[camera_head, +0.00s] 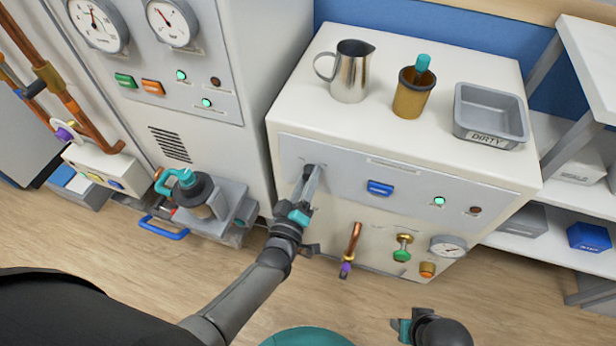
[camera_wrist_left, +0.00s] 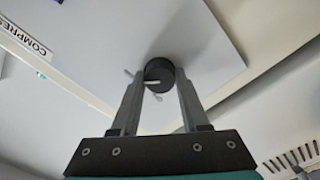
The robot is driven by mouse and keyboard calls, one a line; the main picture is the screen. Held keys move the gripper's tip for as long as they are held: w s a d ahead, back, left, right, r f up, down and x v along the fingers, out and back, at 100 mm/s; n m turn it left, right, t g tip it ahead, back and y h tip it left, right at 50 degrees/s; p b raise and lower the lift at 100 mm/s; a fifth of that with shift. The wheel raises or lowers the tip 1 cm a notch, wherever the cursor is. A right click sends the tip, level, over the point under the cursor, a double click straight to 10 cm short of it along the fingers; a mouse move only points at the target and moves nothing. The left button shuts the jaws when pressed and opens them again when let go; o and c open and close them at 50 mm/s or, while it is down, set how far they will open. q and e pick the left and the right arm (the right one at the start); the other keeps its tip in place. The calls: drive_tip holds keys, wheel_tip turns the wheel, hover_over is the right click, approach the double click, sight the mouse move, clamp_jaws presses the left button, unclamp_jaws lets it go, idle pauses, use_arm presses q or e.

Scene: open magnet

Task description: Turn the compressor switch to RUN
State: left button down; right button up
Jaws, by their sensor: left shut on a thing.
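The compressor switch is a round black knob with a pale pointer line, on the grey front panel of the white cabinet. It sits in the middle of the left wrist view (camera_wrist_left: 160,76), with small marks on the panel around it. The pointer line lies roughly level in that view. My left gripper (camera_head: 312,178) has one finger on each side of the knob and is shut on it; in the head view the fingers partly hide the knob. A label reading "COMPRES…" (camera_wrist_left: 25,40) is cut off at the left. My right gripper (camera_head: 403,328) shows only partly at the bottom edge.
A blue switch (camera_head: 380,188) and a lit green lamp (camera_head: 439,201) are on the same panel. A steel jug (camera_head: 352,78), a brown cup (camera_head: 411,98) and a grey "DIRTY" tray (camera_head: 490,137) stand on top. Pipe fittings and a gauge (camera_head: 448,246) protrude below.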

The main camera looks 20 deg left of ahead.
idle(0.5)
use_arm(q)
drive_tip(key=shift+c, duration=2)
unclamp_jaws()
use_arm(e)
drive_tip(key=shift+f, duration=0.1)
use_arm(q)
drive_tip(key=shift+s, duration=0.1)
drive_tip(key=s+p, duration=0.3)
drive_tip(key=s, duration=1.2)
drive_tip(key=shift+a+p, duration=0.3)
use_arm(e)
drive_tip(key=s+d+f, duration=0.2)
drive_tip(key=s+f, duration=0.1)
drive_tip(key=f, duration=0.3)
drive_tip(key=shift+s+f+g, duration=0.2)
drive_tip(key=shift+s+g, duration=0.1)
drive_tip(key=shift+d, duration=0.1)
